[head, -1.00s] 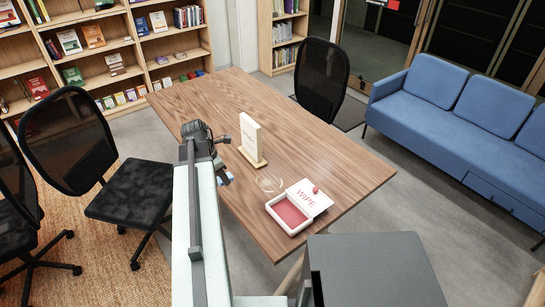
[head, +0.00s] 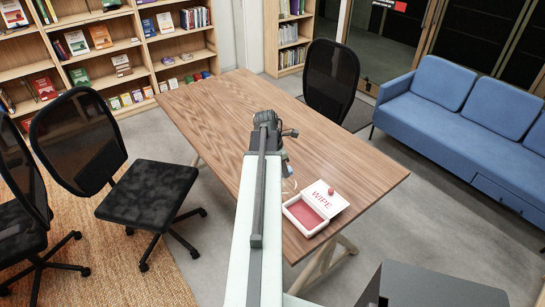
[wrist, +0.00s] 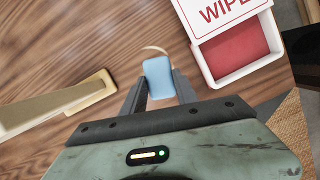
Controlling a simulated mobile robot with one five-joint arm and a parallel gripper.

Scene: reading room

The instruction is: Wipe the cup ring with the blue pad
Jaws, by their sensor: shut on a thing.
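The blue pad (wrist: 158,79) is held between the two fingers of my gripper (wrist: 157,92) in the wrist view. The gripper is shut on it. The cup ring (wrist: 155,49) shows as a pale arc on the wooden table just beyond the pad's far edge; the pad hides part of that area. In the head view the cup ring (head: 291,185) is a faint mark left of the white box, beside my arm. My arm hides most of the gripper there. I cannot tell whether the pad touches the table.
A white box with a red inside and a lid marked WIPE (head: 325,197) stands close to the right of the ring. A sign stand (wrist: 85,95) is on the left in the wrist view. The wooden table (head: 215,105) is clear towards its far end. Chairs stand around it.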

